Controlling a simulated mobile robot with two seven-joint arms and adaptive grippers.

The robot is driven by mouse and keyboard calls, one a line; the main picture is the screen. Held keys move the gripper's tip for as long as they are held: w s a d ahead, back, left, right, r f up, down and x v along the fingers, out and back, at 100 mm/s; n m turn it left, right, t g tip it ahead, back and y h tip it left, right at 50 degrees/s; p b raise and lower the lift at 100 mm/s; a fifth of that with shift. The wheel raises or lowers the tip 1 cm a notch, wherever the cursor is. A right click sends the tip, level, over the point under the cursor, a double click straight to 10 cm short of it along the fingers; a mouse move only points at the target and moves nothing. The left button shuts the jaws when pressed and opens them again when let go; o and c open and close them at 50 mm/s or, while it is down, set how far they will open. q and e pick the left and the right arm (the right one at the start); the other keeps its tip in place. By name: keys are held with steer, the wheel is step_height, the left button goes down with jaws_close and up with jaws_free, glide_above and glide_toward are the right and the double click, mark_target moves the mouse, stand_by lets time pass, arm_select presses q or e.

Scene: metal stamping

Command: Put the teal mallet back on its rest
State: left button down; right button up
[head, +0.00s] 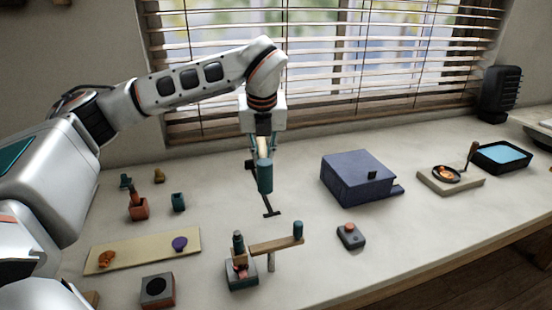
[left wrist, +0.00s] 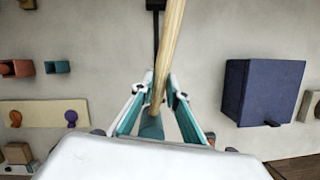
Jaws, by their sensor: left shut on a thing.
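My left gripper (head: 263,147) points down over the middle of the bench and is shut on the wooden handle of the teal mallet. The mallet's teal head (head: 265,178) hangs below the fingers. In the left wrist view the pale handle (left wrist: 173,45) runs up between the fingers (left wrist: 158,95), and part of the teal head (left wrist: 151,127) shows below them. The black rest (head: 271,213) is partly hidden behind the mallet; its dark bar also shows at the top of the left wrist view (left wrist: 156,5). I cannot tell whether mallet and rest touch. My right gripper is out of view.
A blue box (head: 352,180) stands to the right. A lever press (head: 241,272) with a wooden arm and a small button box (head: 350,236) stand in front. A cream board (head: 145,250) and small red and teal containers lie left. Bare bench surrounds the rest.

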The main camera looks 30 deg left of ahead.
arm_select(q)
steer(key=shift+w+f, duration=0.15)
steer(key=shift+f, duration=0.05)
steer(key=shift+s+r, duration=0.25)
steer(key=shift+r+p, duration=0.1)
steer(key=shift+p, duration=0.55)
step_height(320, 180, down, 5)
steer(key=shift+w+f+b, duration=0.1)
steer(key=shift+b, duration=0.55)
steer(key=shift+f, duration=0.95)
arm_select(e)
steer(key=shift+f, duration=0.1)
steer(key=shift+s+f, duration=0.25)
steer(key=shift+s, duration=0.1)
arm_select(q)
steer(key=shift+f, duration=0.15)
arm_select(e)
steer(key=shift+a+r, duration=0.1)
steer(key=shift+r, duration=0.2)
arm_select(q)
steer(key=shift+f, duration=0.4)
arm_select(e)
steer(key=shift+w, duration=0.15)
